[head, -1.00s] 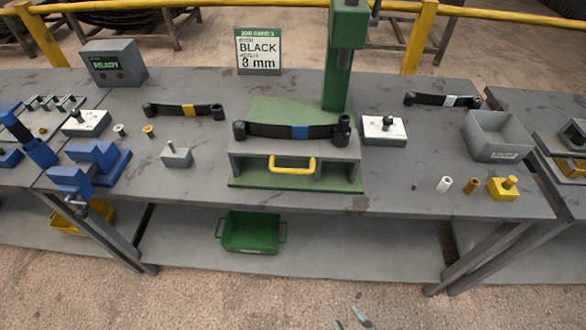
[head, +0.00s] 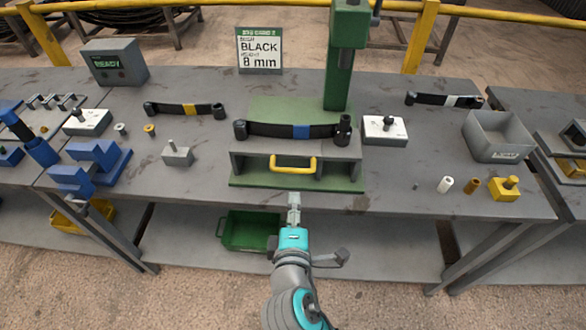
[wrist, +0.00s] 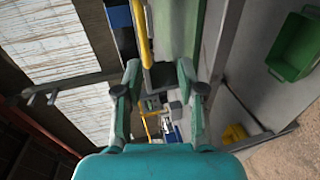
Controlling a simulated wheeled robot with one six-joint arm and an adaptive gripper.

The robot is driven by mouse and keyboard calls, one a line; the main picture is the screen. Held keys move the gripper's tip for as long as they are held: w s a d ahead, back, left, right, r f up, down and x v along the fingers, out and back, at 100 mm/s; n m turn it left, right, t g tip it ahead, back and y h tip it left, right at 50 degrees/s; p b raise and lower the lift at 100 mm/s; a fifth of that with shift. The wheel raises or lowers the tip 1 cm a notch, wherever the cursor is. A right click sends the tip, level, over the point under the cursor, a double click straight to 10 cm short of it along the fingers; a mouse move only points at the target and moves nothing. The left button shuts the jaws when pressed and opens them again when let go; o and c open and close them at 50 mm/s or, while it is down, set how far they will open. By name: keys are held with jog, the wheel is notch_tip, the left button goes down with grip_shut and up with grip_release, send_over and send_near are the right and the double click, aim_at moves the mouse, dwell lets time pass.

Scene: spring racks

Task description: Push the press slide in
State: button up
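The press slide (head: 250,147) is a grey block on a green base, standing forward of the green press column (head: 346,75). Its yellow handle (head: 293,163) faces the front; a yellow bar in the wrist view (wrist: 144,35) appears to be this handle. A black leaf spring (head: 272,130) with a blue band lies across the slide's top. My gripper (head: 294,198) is in front of the bench edge, just below the handle in the head view and apart from it. In the wrist view its fingers (wrist: 160,85) are spread with nothing between them.
A green bin (head: 248,232) sits on the lower shelf; it also shows in the wrist view (wrist: 299,46). White blocks (head: 385,130) and a small grey block (head: 177,155) stand beside the press.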

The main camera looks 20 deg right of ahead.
aim_at(293, 170)
jog(key=shift+h, duration=0.4)
jog(key=x, duration=0.3)
jog(key=r+x, duration=0.1)
jog(key=x, duration=0.3)
jog(key=r+x, duration=0.1)
jog(key=x, duration=0.3)
jog(key=shift+w+a+r, duration=0.15)
jog(key=shift+w+a, duration=0.2)
grip_shut()
